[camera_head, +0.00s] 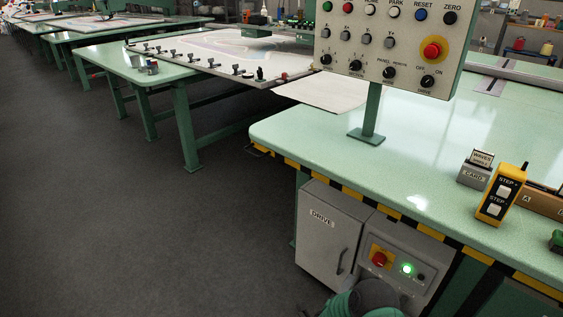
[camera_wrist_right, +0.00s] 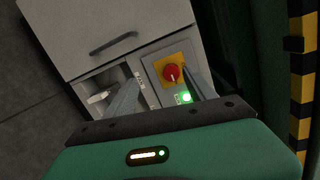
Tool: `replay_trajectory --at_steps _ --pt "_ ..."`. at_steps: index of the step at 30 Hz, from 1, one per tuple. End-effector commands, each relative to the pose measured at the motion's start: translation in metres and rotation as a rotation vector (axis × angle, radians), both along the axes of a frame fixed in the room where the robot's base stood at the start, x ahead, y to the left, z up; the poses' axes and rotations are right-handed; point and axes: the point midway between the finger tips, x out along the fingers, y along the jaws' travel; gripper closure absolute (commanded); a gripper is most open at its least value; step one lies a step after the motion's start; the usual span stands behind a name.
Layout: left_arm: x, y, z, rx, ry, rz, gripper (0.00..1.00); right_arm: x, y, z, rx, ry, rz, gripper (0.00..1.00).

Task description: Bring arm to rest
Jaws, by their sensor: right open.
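My right gripper (camera_head: 378,294) is low in the head view, in front of the cabinet under the table; its green arm comes in from the bottom edge. In the right wrist view the gripper (camera_wrist_right: 160,82) is open, with nothing seen between its fingers. The fingers point towards a switch panel with a red rotary switch (camera_wrist_right: 171,73) on a yellow plate and a lit green lamp (camera_wrist_right: 186,97). The head view shows the same red switch (camera_head: 380,258) and lamp (camera_head: 407,269). I cannot tell whether the fingers touch the panel. My left gripper is not in view.
The grey DRIVE cabinet (camera_head: 328,235) stands beneath the green table (camera_head: 330,150), whose front edge has black and yellow stripes. A control panel (camera_head: 390,45) on a post and a yellow STEP pendant (camera_head: 499,196) stand on it. Open floor (camera_head: 130,240) lies at left.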

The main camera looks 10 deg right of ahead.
Motion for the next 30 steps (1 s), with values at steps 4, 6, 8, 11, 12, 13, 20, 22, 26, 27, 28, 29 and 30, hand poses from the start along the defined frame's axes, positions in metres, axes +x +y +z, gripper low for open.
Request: replay_trajectory --at_steps 4,6,8,11,12,13,20,22,26,27,28,29,30 --pt "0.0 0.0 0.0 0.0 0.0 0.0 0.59 0.051 0.049 0.053 -0.133 0.318 0.384 0.36" --pt "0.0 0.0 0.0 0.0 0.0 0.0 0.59 0.048 0.073 0.073 -0.256 0.502 0.589 0.36" --pt "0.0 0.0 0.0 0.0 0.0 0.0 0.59 0.032 0.088 0.088 -0.38 0.655 0.758 0.36" --pt "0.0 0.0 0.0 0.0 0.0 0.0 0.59 -0.015 0.1 0.106 -0.587 0.894 1.016 0.36" --pt "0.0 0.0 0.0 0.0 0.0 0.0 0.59 -0.038 0.101 0.112 -0.661 0.974 1.104 0.36" --pt "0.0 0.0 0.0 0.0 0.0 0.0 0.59 -0.055 0.101 0.116 -0.71 1.032 1.167 0.36" --pt "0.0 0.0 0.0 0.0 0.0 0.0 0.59 -0.181 0.084 0.135 -0.983 1.352 1.559 0.36" --pt "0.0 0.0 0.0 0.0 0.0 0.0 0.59 -0.215 0.077 0.139 -1.038 1.418 1.658 0.36" --pt "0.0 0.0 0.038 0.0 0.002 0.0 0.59 -0.243 0.072 0.18 -1.075 1.472 1.75 0.36" --pt "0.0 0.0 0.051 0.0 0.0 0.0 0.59 -0.243 0.072 0.192 -1.074 1.472 1.75 0.36" --pt "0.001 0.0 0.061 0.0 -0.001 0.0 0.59 -0.243 0.072 0.201 -1.072 1.472 1.749 0.36" --pt "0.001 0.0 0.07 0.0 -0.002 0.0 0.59 -0.243 0.072 0.21 -1.072 1.472 1.749 0.36" --pt "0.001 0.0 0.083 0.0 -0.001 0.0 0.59 -0.242 0.072 0.223 -1.071 1.472 1.748 0.36"
